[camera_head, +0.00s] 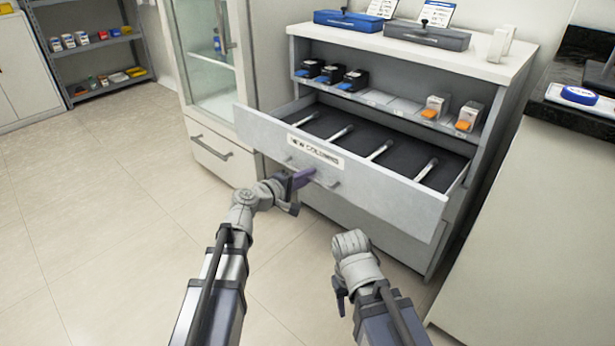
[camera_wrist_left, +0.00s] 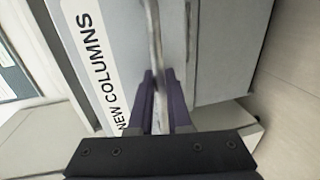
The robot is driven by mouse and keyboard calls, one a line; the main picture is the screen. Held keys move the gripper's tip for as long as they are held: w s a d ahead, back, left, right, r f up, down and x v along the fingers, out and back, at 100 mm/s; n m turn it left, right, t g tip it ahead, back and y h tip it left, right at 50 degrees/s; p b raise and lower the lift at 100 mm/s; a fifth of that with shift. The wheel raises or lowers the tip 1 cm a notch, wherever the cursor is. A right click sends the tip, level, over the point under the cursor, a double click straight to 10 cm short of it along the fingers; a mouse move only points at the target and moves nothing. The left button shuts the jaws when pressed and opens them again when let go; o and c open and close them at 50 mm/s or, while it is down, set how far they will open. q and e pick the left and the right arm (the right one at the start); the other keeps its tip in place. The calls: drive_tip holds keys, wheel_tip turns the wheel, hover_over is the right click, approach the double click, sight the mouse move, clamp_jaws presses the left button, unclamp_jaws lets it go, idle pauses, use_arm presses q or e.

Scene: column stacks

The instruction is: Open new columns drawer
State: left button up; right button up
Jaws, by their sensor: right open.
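The drawer labelled NEW COLUMNS (camera_head: 270,135) is pulled well out of the white cabinet, and several white columns lie in its dark compartments. Its grey bar handle (camera_head: 327,182) is on the front below the label. My left gripper (camera_head: 302,178) is at this handle with its purple fingers. In the left wrist view, the handle bar (camera_wrist_left: 155,45) runs between the two fingers (camera_wrist_left: 159,88), which are closed on it. The label (camera_wrist_left: 95,65) is left of the bar. My right gripper (camera_head: 341,294) hangs low, apart from the drawer; its fingers are mostly hidden.
An open shelf above the drawer holds black boxes (camera_head: 355,80) and orange-white boxes (camera_head: 468,117). Blue and grey cases (camera_head: 428,36) stand on top. A glass-door cabinet (camera_head: 205,80) is left, a counter (camera_head: 520,200) close at right. The floor (camera_head: 100,220) at left is free.

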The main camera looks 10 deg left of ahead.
use_arm(q)
drive_tip(key=shift+o, duration=0.7)
drive_tip(key=p+v, duration=0.1)
drive_tip(key=v, duration=0.6)
drive_tip(key=shift+s+a, duration=0.2)
drive_tip(key=shift+s, duration=0.1)
